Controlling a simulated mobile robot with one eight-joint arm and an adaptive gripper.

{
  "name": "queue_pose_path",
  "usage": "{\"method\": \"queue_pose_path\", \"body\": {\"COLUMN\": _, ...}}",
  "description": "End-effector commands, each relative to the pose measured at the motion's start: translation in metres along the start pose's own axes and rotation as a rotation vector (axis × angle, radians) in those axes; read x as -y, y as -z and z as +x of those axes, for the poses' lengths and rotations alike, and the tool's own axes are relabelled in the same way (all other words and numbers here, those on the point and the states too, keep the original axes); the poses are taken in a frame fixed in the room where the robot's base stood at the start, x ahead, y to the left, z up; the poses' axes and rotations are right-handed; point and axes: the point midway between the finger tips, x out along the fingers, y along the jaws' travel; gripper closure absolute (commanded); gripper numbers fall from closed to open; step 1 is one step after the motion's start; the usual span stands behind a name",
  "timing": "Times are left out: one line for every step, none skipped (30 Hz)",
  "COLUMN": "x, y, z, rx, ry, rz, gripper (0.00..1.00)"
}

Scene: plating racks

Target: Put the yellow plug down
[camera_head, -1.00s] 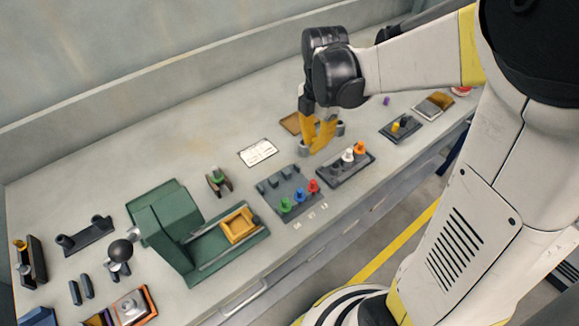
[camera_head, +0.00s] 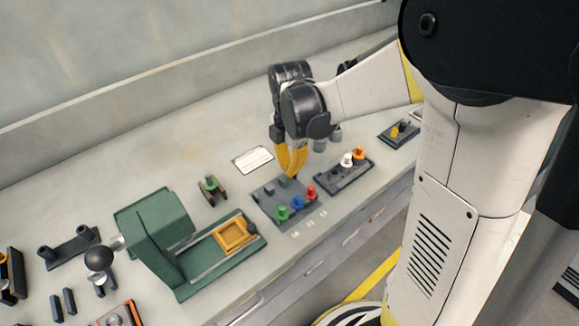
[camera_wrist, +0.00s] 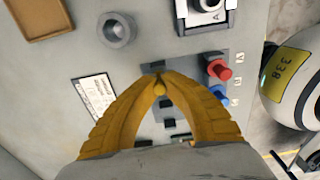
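My gripper (camera_head: 291,172) has yellow fingers pointing down over the back part of a grey rack (camera_head: 268,214). In the wrist view my gripper (camera_wrist: 160,82) has its fingertips closed around a small rounded yellow piece, the yellow plug (camera_wrist: 160,89); most of it is hidden by the fingers. In the head view I cannot make the plug out between the fingers. I cannot tell whether the held plug touches the rack.
A second rack (camera_head: 337,183) with white and orange plugs stands to the right. A dark block (camera_head: 387,138) with a yellow piece is farther right. A green machine (camera_head: 160,235) stands to the left. A white card (camera_head: 253,159) lies behind the rack. The back-left bench is clear.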

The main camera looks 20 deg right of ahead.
Motion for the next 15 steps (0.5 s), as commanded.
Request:
{"method": "queue_pose_path", "body": {"x": 0.0000, "y": -0.0001, "z": 0.0031, "rx": 0.000, "ry": 0.000, "rz": 0.000, "gripper": 1.00}}
{"method": "queue_pose_path", "body": {"x": 0.0000, "y": -0.0001, "z": 0.0041, "rx": 0.000, "ry": 0.000, "rz": 0.000, "gripper": 1.00}}
{"method": "queue_pose_path", "body": {"x": 0.0000, "y": -0.0001, "z": 0.0053, "rx": 0.000, "ry": 0.000, "rz": 0.000, "gripper": 1.00}}
{"method": "queue_pose_path", "body": {"x": -0.0001, "y": -0.0001, "z": 0.0063, "rx": 0.000, "ry": 0.000, "rz": 0.000, "gripper": 1.00}}
{"method": "queue_pose_path", "body": {"x": -0.0001, "y": -0.0001, "z": 0.0072, "rx": 0.000, "ry": 0.000, "rz": 0.000, "gripper": 1.00}}
{"method": "queue_pose_path", "body": {"x": -0.0001, "y": -0.0001, "z": 0.0084, "rx": 0.000, "ry": 0.000, "rz": 0.000, "gripper": 1.00}}
{"method": "queue_pose_path", "body": {"x": -0.0001, "y": -0.0001, "z": 0.0093, "rx": 0.000, "ry": 0.000, "rz": 0.000, "gripper": 1.00}}
{"method": "queue_pose_path", "body": {"x": -0.0001, "y": -0.0001, "z": 0.0102, "rx": 0.000, "ry": 0.000, "rz": 0.000, "gripper": 1.00}}
{"method": "queue_pose_path", "body": {"x": -0.0001, "y": -0.0001, "z": 0.0089, "rx": 0.000, "ry": 0.000, "rz": 0.000, "gripper": 0.83}}
{"method": "queue_pose_path", "body": {"x": -0.0001, "y": -0.0001, "z": 0.0086, "rx": 0.000, "ry": 0.000, "rz": 0.000, "gripper": 0.73}}
{"method": "queue_pose_path", "body": {"x": -0.0001, "y": -0.0001, "z": 0.0085, "rx": 0.000, "ry": 0.000, "rz": 0.000, "gripper": 0.73}}
{"method": "queue_pose_path", "body": {"x": -0.0001, "y": -0.0001, "z": 0.0085, "rx": 0.000, "ry": 0.000, "rz": 0.000, "gripper": 0.73}}
{"method": "queue_pose_path", "body": {"x": -0.0001, "y": -0.0001, "z": 0.0084, "rx": 0.000, "ry": 0.000, "rz": 0.000, "gripper": 0.73}}
{"method": "queue_pose_path", "body": {"x": -0.0001, "y": -0.0001, "z": 0.0084, "rx": 0.000, "ry": 0.000, "rz": 0.000, "gripper": 0.73}}
{"method": "queue_pose_path", "body": {"x": -0.0001, "y": -0.0001, "z": 0.0084, "rx": 0.000, "ry": 0.000, "rz": 0.000, "gripper": 0.73}}
